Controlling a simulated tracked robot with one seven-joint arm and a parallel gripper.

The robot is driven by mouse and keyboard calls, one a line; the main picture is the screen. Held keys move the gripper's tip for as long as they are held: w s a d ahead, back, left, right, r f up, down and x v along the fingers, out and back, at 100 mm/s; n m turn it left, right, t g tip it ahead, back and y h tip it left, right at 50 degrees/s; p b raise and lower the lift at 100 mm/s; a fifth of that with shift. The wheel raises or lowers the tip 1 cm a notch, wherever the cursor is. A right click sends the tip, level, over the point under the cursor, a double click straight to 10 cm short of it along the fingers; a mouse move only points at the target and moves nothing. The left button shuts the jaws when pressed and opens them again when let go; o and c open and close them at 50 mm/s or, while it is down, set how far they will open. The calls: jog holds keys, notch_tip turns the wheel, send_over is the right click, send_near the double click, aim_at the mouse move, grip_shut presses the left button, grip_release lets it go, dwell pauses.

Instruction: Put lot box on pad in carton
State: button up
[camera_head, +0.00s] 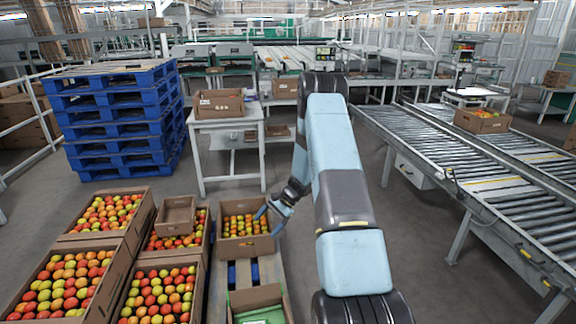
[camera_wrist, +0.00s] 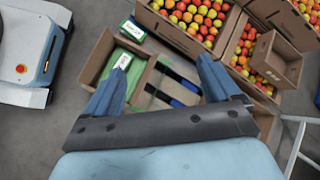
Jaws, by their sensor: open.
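An open cardboard carton (camera_wrist: 93,57) with a green pad (camera_wrist: 119,75) inside shows in the wrist view. In the head view this carton (camera_head: 284,302) is at the bottom edge, partly cut off. A pale rectangular patch lies on the pad; I cannot tell if it is a separate thing. A small green-and-white box (camera_wrist: 133,30), perhaps the lot box, appears at the carton's upper corner; I cannot tell if it touches the carton. My gripper (camera_wrist: 155,68) is open, with nothing seen between its fingers. In the head view my gripper (camera_head: 264,212) is over a tomato carton (camera_head: 246,246).
Several tomato cartons (camera_head: 122,272) stand at lower left. A small empty cardboard box (camera_head: 176,228) rests on one. Blue pallets (camera_head: 118,125) are stacked behind. A table (camera_head: 229,123) holds a brown carton (camera_head: 219,104). Roller conveyors (camera_head: 500,185) run along the right.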

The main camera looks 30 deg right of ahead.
jog(key=s+a+r+n+h, duration=0.2)
jog(key=s+a+r, duration=0.15)
jog(key=r, duration=0.75)
jog(key=s+a+r+n+h, duration=0.1)
jog(key=s+a+r+n, duration=0.2)
jog(key=r, duration=0.8)
jog(key=s+a+r+n+h, duration=0.2)
jog(key=s+r, duration=0.3)
jog(key=r, duration=0.6)
jog(key=s+r+n+t+h, duration=0.1)
jog(key=s+r, duration=0.3)
jog(key=s, duration=0.4)
jog(key=s+a+r+n+t+h, duration=0.1)
jog(key=s+r, duration=0.3)
jog(key=s, duration=0.5)
jog(key=s+a+r+n+t+h, duration=0.1)
jog(key=s+r+n+t+h, duration=0.1)
jog(key=s+r, duration=0.3)
jog(key=s+n+t, duration=0.1)
jog(key=s, duration=0.3)
jog(key=shift+s, duration=0.2)
